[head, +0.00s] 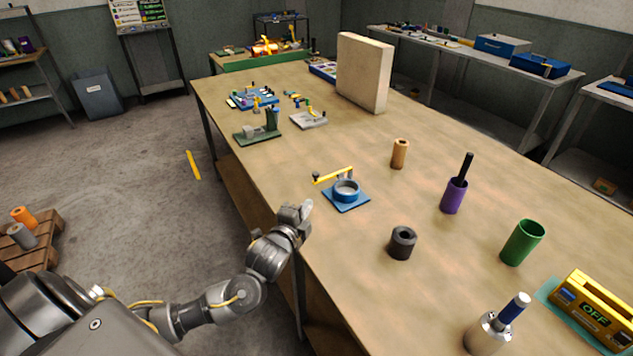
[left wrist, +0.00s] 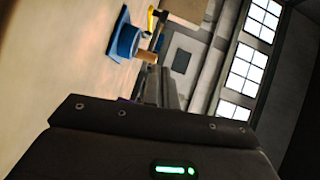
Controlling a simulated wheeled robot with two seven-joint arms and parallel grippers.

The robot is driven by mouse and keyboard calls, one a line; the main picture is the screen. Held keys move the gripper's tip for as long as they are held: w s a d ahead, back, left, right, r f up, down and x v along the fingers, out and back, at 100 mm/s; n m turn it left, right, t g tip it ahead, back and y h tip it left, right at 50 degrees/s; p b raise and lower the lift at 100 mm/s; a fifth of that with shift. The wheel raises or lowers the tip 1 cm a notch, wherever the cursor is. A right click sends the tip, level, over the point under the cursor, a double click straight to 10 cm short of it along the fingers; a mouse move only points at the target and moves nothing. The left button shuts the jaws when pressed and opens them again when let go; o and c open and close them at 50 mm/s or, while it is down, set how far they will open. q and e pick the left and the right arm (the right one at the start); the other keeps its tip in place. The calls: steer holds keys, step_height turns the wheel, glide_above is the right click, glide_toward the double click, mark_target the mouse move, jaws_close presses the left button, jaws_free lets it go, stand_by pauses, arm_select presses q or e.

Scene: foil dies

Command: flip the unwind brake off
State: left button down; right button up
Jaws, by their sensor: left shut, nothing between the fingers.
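A blue device (head: 346,198) with a square base, a round drum and a yellow lever (head: 334,175) stands on the table; I cannot tell for certain that it is the unwind brake. The lever reaches out to the left above the drum and has a dark knob at its left end. The device also shows at the top of the left wrist view (left wrist: 124,40), with its lever (left wrist: 151,17). My left gripper (head: 307,206) is shut and empty at the table's left edge, apart from the device, to its lower left. My right gripper is out of view.
A dark hollow cylinder (head: 402,243), a tan cylinder (head: 400,154), a purple holder (head: 453,197) and a green cup (head: 522,242) stand to the right. A yellow box (head: 596,308) reading OFF is at lower right. Small fixtures and an upright board (head: 362,72) stand farther back.

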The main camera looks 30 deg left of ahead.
arm_select(q)
steer(key=w+a+f+p, duration=0.2)
steer(key=w+a+p, duration=0.1)
steer(key=w, duration=0.9)
steer(key=shift+w+a, duration=0.2)
steer(key=shift+a, duration=0.3)
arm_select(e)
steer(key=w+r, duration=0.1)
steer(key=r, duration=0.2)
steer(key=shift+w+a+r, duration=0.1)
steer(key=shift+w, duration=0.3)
arm_select(q)
steer(key=shift+a+r, duration=0.1)
